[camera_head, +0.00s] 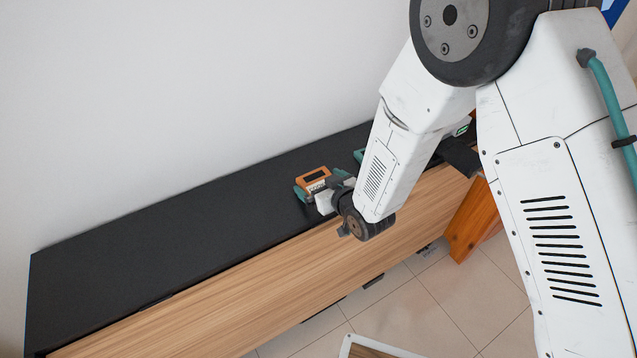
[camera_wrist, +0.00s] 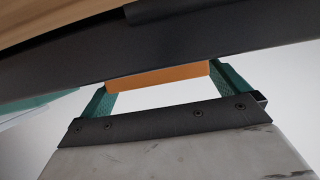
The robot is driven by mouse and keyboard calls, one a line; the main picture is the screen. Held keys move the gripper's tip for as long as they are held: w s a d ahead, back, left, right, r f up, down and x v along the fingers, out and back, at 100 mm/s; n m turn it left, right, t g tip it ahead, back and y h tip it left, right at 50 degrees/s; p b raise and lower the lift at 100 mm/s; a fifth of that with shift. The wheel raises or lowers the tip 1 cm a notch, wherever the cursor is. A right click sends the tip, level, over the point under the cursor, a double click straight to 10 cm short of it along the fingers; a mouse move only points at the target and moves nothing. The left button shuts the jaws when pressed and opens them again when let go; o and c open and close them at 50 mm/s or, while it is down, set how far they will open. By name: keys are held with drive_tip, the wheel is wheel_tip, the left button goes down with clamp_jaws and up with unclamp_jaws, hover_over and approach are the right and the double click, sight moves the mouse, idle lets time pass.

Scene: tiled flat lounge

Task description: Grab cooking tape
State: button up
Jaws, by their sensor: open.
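A small orange box with a dark panel on top (camera_head: 313,175), which I take to be the cooking tape, sits on the black cabinet top (camera_head: 170,235) near its front edge. My gripper (camera_head: 319,185) is low over the cabinet, with its teal fingers open on either side of the box. In the wrist view the box's orange face (camera_wrist: 160,77) shows between the two fingertips of my gripper (camera_wrist: 163,84). The fingers are not closed on it. I cannot tell whether either finger touches it. My wrist hides part of the box in the head view.
A teal item (camera_head: 359,155) stands just behind the box, partly hidden by my arm. The wood-grain cabinet front (camera_head: 250,290) faces the tiled floor (camera_head: 400,300). An orange wooden piece (camera_head: 470,222) stands at the right. The cabinet top is clear to the left. A white wall (camera_head: 150,90) rises behind.

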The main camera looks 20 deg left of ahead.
drive_tip(key=c, duration=0.9)
